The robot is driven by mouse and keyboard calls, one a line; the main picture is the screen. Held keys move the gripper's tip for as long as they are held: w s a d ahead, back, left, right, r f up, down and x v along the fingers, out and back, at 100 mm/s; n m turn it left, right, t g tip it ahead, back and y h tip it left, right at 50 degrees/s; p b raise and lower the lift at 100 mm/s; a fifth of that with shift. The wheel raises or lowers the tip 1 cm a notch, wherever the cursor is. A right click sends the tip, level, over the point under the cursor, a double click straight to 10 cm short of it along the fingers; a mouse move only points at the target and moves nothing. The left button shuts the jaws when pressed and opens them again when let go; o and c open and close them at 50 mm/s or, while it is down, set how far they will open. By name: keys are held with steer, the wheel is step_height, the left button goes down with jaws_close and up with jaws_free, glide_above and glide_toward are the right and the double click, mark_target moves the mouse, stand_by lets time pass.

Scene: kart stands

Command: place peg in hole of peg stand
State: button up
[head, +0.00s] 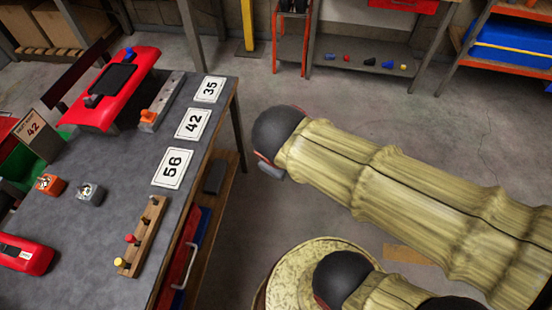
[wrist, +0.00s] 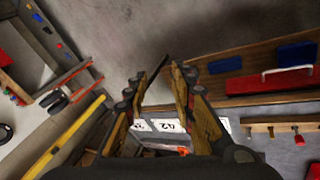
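On the grey workbench in the head view, a wooden peg stand (head: 148,217) holds several pegs in a row, a yellow peg (head: 118,262) and a red peg (head: 131,239) among them. A grey rail (head: 170,90) with an orange piece (head: 149,116) at its near end lies farther back. In the wrist view the peg stand (wrist: 285,121) shows at the right edge, partly cut off. My gripper (wrist: 170,62) is open, with bare floor between its fingers and nothing held. It is apart from the stand and not visible in the head view.
Number cards 35, 42 and 56 (head: 172,168) lie along the bench's right edge. A red kart-like body (head: 115,88), a small orange block (head: 50,184) and a grey block (head: 90,193) are on the bench. A lower shelf holds a red case (head: 180,258).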

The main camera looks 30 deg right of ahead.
steer(key=a+r+m+y, duration=0.1)
steer(key=s+a+r+m+y, duration=0.1)
steer(key=r+m, duration=0.1)
steer(key=r+m+t+y, duration=0.1)
steer(key=r+m, duration=0.1)
steer(key=shift+s+a, duration=0.3)
steer(key=shift+a, duration=0.1)
stand_by(0.8)
